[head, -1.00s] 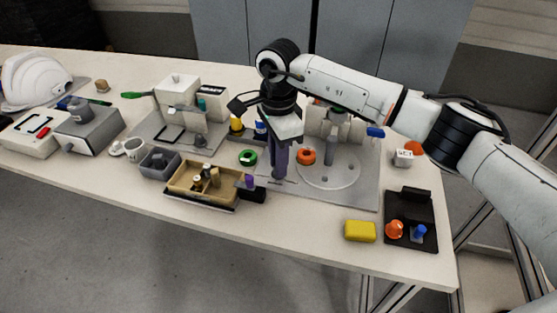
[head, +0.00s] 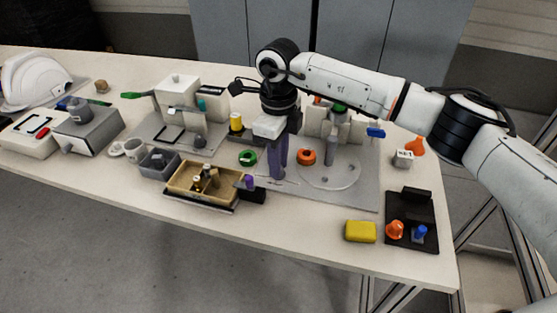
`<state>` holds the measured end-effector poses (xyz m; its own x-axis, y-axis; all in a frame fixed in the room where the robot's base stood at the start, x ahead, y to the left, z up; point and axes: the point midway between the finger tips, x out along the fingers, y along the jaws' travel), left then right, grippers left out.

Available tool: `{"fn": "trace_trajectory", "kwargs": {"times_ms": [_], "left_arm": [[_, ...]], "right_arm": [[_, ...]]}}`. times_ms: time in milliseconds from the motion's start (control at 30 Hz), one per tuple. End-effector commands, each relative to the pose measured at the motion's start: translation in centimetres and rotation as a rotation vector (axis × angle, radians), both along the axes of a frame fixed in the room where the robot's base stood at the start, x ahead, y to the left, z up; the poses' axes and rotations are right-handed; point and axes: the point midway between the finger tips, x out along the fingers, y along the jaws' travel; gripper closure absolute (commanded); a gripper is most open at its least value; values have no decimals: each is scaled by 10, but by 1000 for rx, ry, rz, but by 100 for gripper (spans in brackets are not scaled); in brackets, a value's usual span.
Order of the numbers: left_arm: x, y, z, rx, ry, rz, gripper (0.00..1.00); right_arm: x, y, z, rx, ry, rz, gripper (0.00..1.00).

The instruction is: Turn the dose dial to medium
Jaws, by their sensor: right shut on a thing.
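My right gripper (head: 278,174) points straight down at the left part of a grey base plate (head: 330,197). Its two purple-grey fingers are shut low over the plate, on what looks like the small dose dial. The dial itself is almost wholly hidden by the fingers. Thin pale marks show on the plate just right of the fingertips, too small to read. My left gripper is not in view.
An orange ring (head: 306,157) and a grey post (head: 330,151) stand close right of the gripper. A yellow block (head: 360,231) lies at the front right.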

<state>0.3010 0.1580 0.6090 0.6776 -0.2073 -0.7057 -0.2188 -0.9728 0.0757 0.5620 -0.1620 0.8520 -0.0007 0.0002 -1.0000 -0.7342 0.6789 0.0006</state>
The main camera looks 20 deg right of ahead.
Motion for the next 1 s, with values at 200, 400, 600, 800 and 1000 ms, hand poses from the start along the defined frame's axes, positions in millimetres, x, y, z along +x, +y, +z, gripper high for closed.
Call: {"fn": "trace_trajectory", "kwargs": {"times_ms": [200, 400, 600, 800, 1000], "left_arm": [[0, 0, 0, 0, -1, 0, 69], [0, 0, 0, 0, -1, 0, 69], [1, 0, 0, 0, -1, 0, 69], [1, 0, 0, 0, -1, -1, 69], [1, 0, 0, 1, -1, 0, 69]], "right_arm": [[1, 0, 1, 1, -3, -79, 100], [1, 0, 2, 2, -3, -108, 100], [1, 0, 2, 2, -3, -111, 100], [1, 0, 2, 2, -3, -111, 80], [1, 0, 1, 1, -2, -110, 62]]}}
